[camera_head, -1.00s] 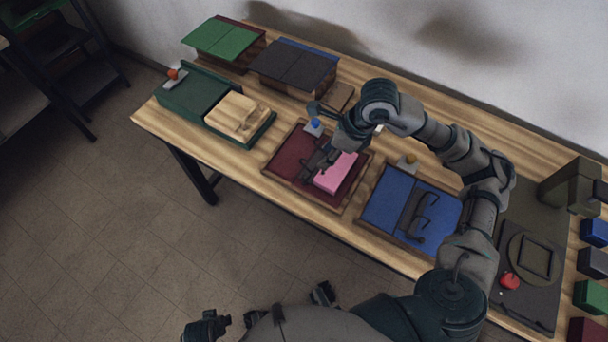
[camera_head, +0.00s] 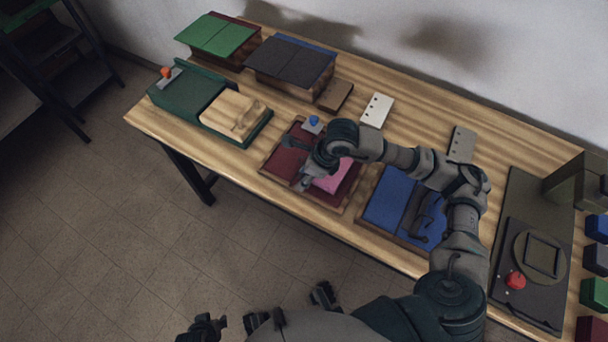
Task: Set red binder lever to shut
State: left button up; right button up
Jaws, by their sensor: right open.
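The red binder (camera_head: 283,161) lies open in a wooden-edged tray on the table, with a pink block (camera_head: 331,179) on its right half. A small grey plate with a blue knob (camera_head: 313,122) is at its back edge. My right gripper (camera_head: 298,164) is over the middle of the binder, pointing down and to the left, with its fingers apart. The gripper and wrist hide most of the binder's lever mechanism, so its position cannot be told. Whether the fingers touch the lever cannot be told.
Right of it is a blue binder (camera_head: 384,203) with a dark lever mechanism, partly behind my arm. Closed boxes stand behind. A white punched strip (camera_head: 377,110) lies on clear table.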

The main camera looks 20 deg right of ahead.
grip_shut()
